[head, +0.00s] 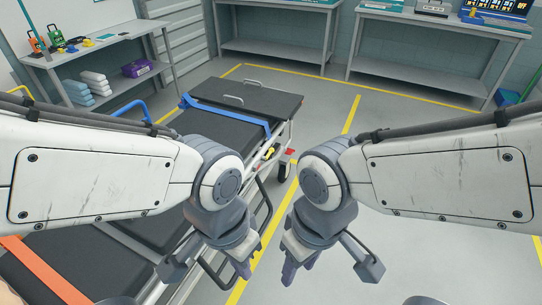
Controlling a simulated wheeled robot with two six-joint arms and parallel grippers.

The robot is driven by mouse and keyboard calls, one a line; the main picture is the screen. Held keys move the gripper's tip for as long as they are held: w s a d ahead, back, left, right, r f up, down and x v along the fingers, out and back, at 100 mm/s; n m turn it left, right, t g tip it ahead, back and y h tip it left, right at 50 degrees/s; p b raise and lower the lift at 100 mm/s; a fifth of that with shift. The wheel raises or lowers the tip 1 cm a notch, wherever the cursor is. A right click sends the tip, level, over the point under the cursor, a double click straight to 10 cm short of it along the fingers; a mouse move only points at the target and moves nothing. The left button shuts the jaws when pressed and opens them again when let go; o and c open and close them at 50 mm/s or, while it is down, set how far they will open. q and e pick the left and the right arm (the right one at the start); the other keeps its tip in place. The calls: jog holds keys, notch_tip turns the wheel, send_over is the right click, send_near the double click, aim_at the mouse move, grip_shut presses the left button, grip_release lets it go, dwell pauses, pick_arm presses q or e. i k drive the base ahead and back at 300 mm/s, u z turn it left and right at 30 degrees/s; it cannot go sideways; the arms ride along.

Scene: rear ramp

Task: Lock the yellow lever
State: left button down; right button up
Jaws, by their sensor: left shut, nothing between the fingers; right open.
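A small yellow lever (270,152) is on the right side rail of the black-topped stretcher (215,112), near its far end. A red part (289,152) sits just to its right. My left gripper (243,263) is shut and empty, pointing down in front of the stretcher's right side. My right gripper (291,268) is open and empty, pointing down over the floor just right of the stretcher. Both grippers are well nearer to me than the lever and apart from it. The fingertips are small and partly hidden behind my wrists.
A blue strap (228,113) and an orange strap (45,268) cross the stretcher. A shelf table (100,45) stands at the left and grey workbenches (430,67) along the back. The floor right of the stretcher is clear, with yellow lines (353,115).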

aim_at(270, 150)
jog(key=u, duration=0.25)
jog(key=i, duration=1)
jog(key=z, duration=0.35)
